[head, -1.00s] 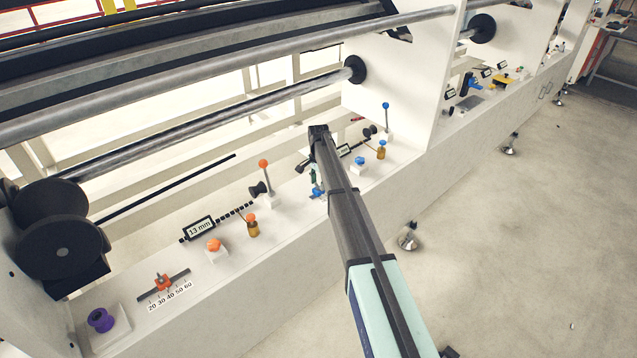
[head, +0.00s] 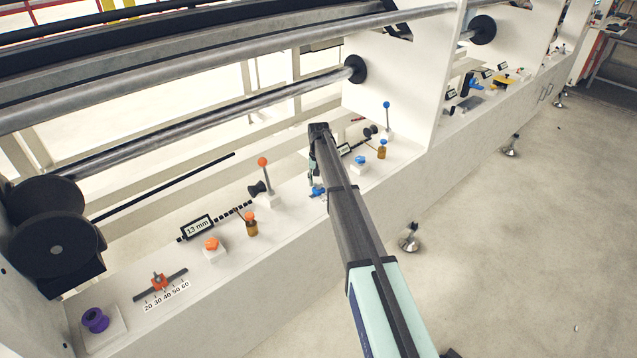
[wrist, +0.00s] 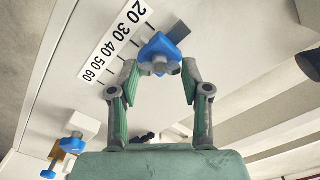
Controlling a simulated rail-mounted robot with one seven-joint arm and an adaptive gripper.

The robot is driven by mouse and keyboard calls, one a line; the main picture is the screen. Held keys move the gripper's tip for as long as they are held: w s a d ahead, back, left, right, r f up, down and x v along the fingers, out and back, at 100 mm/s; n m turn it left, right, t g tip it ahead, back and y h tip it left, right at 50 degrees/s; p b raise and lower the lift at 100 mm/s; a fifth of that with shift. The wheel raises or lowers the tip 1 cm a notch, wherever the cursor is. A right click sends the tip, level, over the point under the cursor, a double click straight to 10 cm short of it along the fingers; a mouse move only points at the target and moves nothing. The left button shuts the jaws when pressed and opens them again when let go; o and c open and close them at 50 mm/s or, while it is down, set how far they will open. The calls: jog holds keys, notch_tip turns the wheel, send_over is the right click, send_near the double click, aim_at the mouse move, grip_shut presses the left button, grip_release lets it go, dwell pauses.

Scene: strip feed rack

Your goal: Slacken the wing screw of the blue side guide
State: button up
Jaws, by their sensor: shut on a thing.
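The blue side guide (wrist: 166,48) sits on its grey rail beside a white scale marked 20 to 60, near the 20 end. Its grey wing screw (wrist: 160,66) shows in the middle of the blue block. My gripper (wrist: 160,77) has one green-padded finger on each side of the wing screw and is shut on it; the exact contact is hard to see. In the head view, the blue side guide (head: 318,191) is partly hidden by my gripper (head: 314,184), which reaches down to it from above.
An orange side guide (head: 159,283) and a purple knob (head: 96,320) are at the front left. An orange-topped lever (head: 264,176) stands left of my gripper, a blue-topped lever (head: 387,120) to its right. Steel rollers run behind. A white upright panel (head: 400,80) stands at the right.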

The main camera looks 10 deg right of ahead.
jog(key=shift+n, duration=0.6)
jog(key=o, duration=1.2)
jog(key=shift+f, duration=0.1)
jog(key=shift+c, duration=0.2)
notch_tip(320, 180, up, 12)
